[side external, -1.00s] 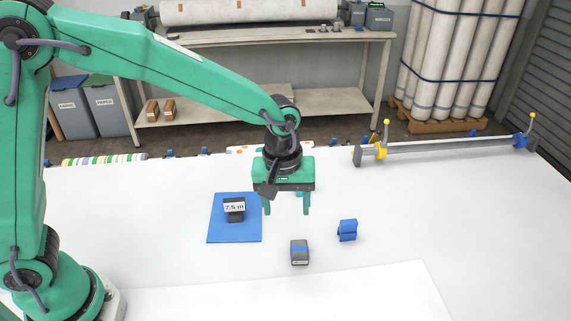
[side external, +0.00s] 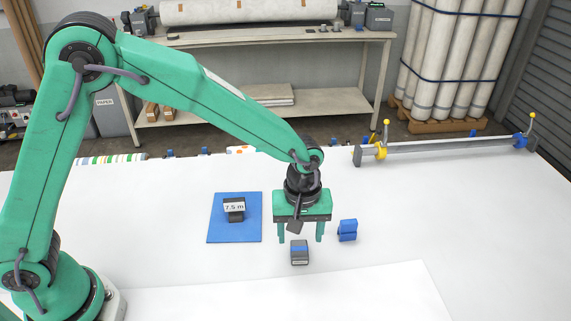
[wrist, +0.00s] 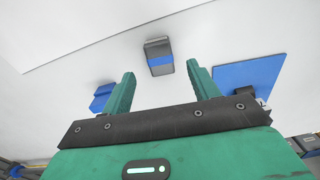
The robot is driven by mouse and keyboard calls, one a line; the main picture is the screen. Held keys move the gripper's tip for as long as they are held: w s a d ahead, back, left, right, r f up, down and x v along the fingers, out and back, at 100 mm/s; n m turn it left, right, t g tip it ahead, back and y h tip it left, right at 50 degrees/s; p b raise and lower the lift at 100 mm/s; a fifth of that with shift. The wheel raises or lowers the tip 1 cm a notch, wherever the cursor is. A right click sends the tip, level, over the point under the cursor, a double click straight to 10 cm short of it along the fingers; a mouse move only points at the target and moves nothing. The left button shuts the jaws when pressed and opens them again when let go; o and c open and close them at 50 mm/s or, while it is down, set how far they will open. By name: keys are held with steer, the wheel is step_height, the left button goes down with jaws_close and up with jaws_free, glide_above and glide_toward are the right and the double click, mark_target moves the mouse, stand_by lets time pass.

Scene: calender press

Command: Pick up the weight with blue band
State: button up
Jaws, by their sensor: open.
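The weight with blue band (side external: 299,252) is a small grey block with a blue stripe. It sits on the white table in front of my gripper in the side view. In the wrist view the weight (wrist: 159,57) lies just beyond the fingertips, roughly centred between them. My gripper (side external: 301,240) is open and empty, pointing down above the table, a little behind the weight in the side view. Its two green fingers also show in the wrist view (wrist: 160,72). The gripper and the weight appear apart.
A blue clip-like object (side external: 347,230) stands to the right of my gripper. A blue mat (side external: 222,232) with a block holding a "7.5 m" card (side external: 234,208) lies to the left. A grey rail (side external: 450,147) runs along the far right. The front table area is clear.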

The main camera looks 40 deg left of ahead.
mark_target(300, 248)
steer(key=shift+f, duration=0.15)
steer(key=shift+f, duration=2.5)
steer(key=shift+r, duration=0.1)
jaws_close()
steer(key=shift+r, duration=0.15)
